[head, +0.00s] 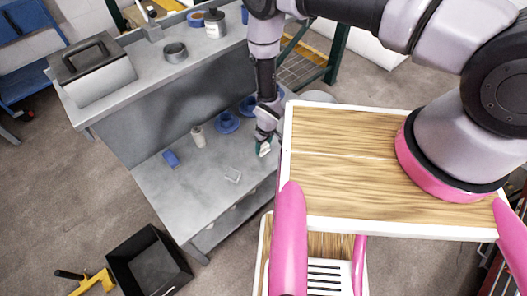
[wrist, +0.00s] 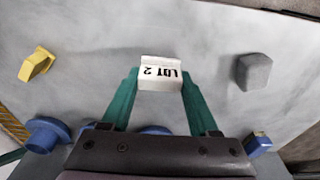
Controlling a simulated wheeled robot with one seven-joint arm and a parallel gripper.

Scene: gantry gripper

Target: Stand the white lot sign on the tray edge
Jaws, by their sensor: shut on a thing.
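My gripper (wrist: 160,82) has green fingers, closed on the two sides of a small white sign (wrist: 160,72). Its black "LOT 2" lettering reads upside down in the wrist view. In the head view my gripper (head: 264,146) is small and hangs over the right part of the lower grey worktop, the sign a pale patch at its tip. A small pale grey piece (head: 233,175) lies on the worktop to its lower left; it seems to be the grey block (wrist: 254,72) in the wrist view. I cannot make out which thing is the tray.
The worktop (head: 185,205) also bears a blue block (head: 170,158), a beige cylinder (head: 198,137) and blue round pieces (head: 227,122). A yellow block (wrist: 37,63) shows in the wrist view. A black bin (head: 150,262) stands on the floor. My wood-topped body hides the worktop's right side.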

